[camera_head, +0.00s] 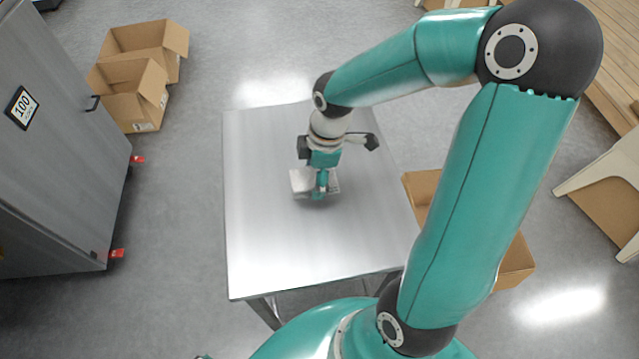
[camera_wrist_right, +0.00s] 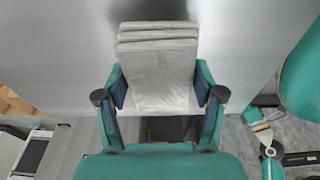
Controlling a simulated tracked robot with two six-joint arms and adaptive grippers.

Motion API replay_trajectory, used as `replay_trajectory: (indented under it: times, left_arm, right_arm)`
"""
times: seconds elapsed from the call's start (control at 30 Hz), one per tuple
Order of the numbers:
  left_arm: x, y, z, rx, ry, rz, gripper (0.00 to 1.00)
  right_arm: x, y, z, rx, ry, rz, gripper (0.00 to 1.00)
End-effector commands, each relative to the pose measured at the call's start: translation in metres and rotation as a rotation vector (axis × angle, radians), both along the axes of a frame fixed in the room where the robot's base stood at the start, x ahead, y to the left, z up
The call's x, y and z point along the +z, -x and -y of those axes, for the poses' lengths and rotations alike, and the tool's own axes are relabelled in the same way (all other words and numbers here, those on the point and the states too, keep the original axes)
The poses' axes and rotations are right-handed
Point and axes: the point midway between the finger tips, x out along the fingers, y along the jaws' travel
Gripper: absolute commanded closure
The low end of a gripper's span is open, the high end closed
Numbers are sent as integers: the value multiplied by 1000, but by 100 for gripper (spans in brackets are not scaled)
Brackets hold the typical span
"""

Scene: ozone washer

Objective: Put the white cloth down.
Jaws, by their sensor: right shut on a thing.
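The white cloth (camera_head: 301,180) is a folded, layered pad at the middle of the steel table (camera_head: 260,250) in the head view. In the right wrist view the white cloth (camera_wrist_right: 158,70) fills the space between the two fingers. My right gripper (camera_head: 320,190) points down over the table and is shut on the cloth; its fingers also show in the right wrist view (camera_wrist_right: 160,98), one on each side of the cloth. I cannot tell whether the cloth touches the tabletop. The gripper hides part of the cloth in the head view. My left gripper does not show clearly.
The tabletop around the cloth is bare. A grey cabinet (camera_head: 60,130) with a display reading 100 stands at the left. Open cardboard boxes (camera_head: 130,85) lie behind it on the floor. Another cardboard box (camera_head: 515,262) is right of the table, partly behind my right arm.

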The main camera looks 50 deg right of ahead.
Motion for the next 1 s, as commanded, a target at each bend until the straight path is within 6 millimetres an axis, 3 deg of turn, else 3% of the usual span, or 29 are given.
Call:
replay_trajectory:
  times: [0.4,0.77,0.8,0.93,1.0]
  left_arm:
    - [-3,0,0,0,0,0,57]
    - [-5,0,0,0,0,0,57]
    - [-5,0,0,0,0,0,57]
    - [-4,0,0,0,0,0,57]
    - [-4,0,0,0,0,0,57]
  right_arm:
    - [-44,1,0,0,-1,-3,72]
    - [-49,0,0,0,0,0,72]
    - [-50,0,0,0,0,0,31]
    - [-48,0,0,0,0,0,9]
    - [-48,0,0,0,0,0,7]
